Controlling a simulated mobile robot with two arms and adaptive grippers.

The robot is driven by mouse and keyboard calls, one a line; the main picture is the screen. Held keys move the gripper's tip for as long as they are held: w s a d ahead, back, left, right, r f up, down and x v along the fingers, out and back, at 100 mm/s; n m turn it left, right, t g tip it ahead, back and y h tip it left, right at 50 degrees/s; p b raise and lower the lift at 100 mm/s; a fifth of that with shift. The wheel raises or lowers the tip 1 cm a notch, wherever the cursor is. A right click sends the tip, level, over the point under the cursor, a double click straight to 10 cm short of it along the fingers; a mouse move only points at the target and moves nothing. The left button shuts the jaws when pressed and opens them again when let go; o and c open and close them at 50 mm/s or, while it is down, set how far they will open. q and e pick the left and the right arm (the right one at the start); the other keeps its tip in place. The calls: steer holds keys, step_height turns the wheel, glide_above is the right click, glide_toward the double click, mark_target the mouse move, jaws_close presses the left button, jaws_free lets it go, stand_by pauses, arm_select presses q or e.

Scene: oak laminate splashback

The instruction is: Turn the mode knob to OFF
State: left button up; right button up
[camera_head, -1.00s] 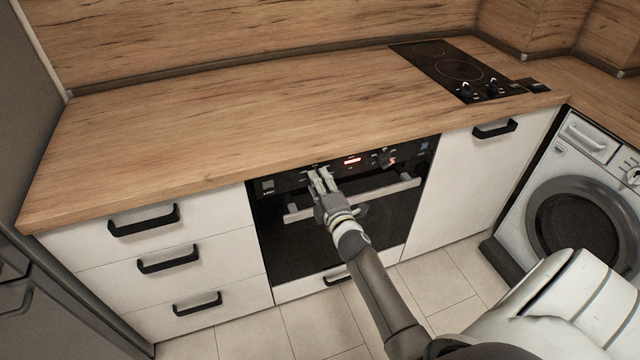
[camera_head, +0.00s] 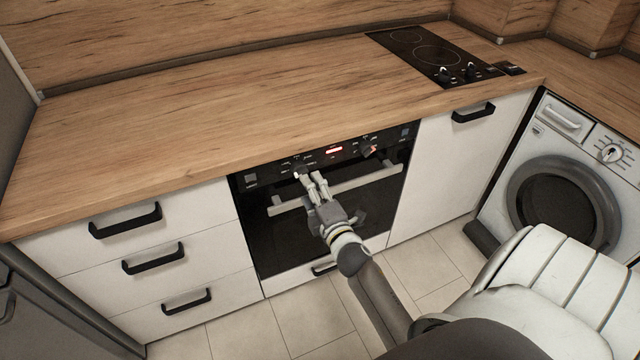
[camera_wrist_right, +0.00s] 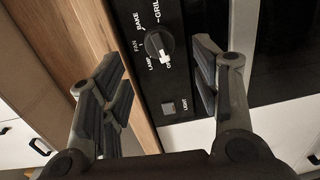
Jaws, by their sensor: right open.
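The mode knob (camera_wrist_right: 159,45) is a round black knob with a white pointer on the black oven panel. In the right wrist view its labels read LAMP, FAN, BAKE and GRILL; another, starting with O, is partly hidden. The white pointer's bright end lies near that O label. In the head view the knob (camera_head: 301,171) shows just beyond my fingertips. My right gripper (camera_head: 310,178) is in front of the oven, just below the knob. In the wrist view the open fingers (camera_wrist_right: 160,88) stand apart with nothing between them. My left gripper is not in view.
A red display (camera_head: 334,150) and a second knob (camera_head: 369,150) are right of the mode knob. A LIGHT button (camera_wrist_right: 168,107) is on the panel. The oven handle (camera_head: 362,178) runs below. The worktop edge (camera_head: 200,170) overhangs above the panel.

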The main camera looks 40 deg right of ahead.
steer(key=v, duration=0.5)
stand_by(0.4)
steer(key=s+a+f+m+g+y, duration=0.1)
steer(key=s+a+f+m+g, duration=0.2)
steer(key=f, duration=0.8)
steer(key=s+a+f+m+g+y, duration=0.1)
steer(key=s+a+f+m+g, duration=0.3)
steer(key=f, duration=0.6)
steer(key=s+a+f+g+y, duration=0.1)
steer(key=s+a+f, duration=0.1)
steer(key=s+f, duration=0.65)
steer(key=s+a+f+m+g, duration=0.1)
steer(key=s+f+m+g, duration=0.2)
steer(key=s+f, duration=0.5)
steer(key=s+a+f+m+g+y, duration=0.1)
steer(key=s+f+g, duration=0.3)
steer(key=s+f, duration=0.5)
steer(key=s+m, duration=0.1)
steer(key=s, duration=0.7)
steer(key=shift+a+f+m+g, duration=0.2)
steer(key=shift+f+m+g, duration=0.1)
steer(key=shift+m+g, duration=0.1)
steer(key=shift+s, duration=0.15)
